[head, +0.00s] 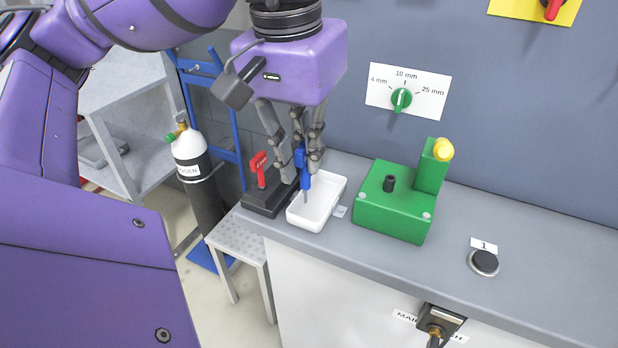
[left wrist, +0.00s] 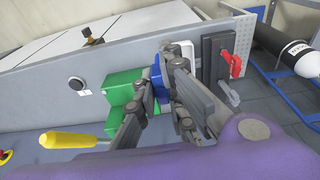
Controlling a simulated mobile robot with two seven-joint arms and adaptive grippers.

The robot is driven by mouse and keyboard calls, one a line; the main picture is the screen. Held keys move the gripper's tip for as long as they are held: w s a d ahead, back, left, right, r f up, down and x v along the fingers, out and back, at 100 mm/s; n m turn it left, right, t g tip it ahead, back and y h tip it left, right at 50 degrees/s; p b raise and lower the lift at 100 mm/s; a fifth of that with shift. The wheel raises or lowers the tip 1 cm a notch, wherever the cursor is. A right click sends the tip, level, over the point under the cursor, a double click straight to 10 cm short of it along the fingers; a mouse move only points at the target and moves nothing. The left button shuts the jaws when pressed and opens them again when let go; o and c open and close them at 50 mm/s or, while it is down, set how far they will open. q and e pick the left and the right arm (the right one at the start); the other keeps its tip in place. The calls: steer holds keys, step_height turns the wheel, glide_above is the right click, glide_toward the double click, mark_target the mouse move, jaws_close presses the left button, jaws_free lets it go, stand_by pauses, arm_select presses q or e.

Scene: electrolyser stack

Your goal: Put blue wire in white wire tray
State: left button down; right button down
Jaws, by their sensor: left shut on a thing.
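The blue wire (head: 305,178) is held upright between the fingers of my left gripper (head: 305,165), with its lower tip over the white wire tray (head: 325,212). I cannot tell whether the tip touches the tray floor. The tray stands on the grey bench and looks empty otherwise. In the left wrist view, my left gripper (left wrist: 160,95) is closed around the blue wire (left wrist: 158,85), and the white tray (left wrist: 187,50) is partly hidden behind the fingers. My right gripper is not in view.
A black stand with a red piece (head: 259,170) stands close left of the tray. A green block fixture (head: 395,218) with a yellow knob stands to the right. A black button (head: 484,263) is farther right. The grey bench (head: 540,255) is clear beyond it.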

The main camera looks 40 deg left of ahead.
arm_select(q)
steer(key=w+a+f, duration=0.2)
steer(key=w+f, duration=0.1)
steer(key=f, duration=0.1)
steer(key=w+a+f, duration=0.2)
steer(key=w+f, duration=0.2)
steer(key=w+a+f, duration=0.2)
steer(key=w+f, duration=0.2)
steer(key=shift+w+a+f+p, duration=0.1)
steer(key=shift+f+p, duration=0.2)
steer(key=shift+p, duration=0.1)
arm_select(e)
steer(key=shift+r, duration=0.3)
arm_select(q)
steer(key=shift+f, duration=0.15)
steer(key=c, duration=1.8)
jaws_free()
steer(key=shift+c, duration=0.2)
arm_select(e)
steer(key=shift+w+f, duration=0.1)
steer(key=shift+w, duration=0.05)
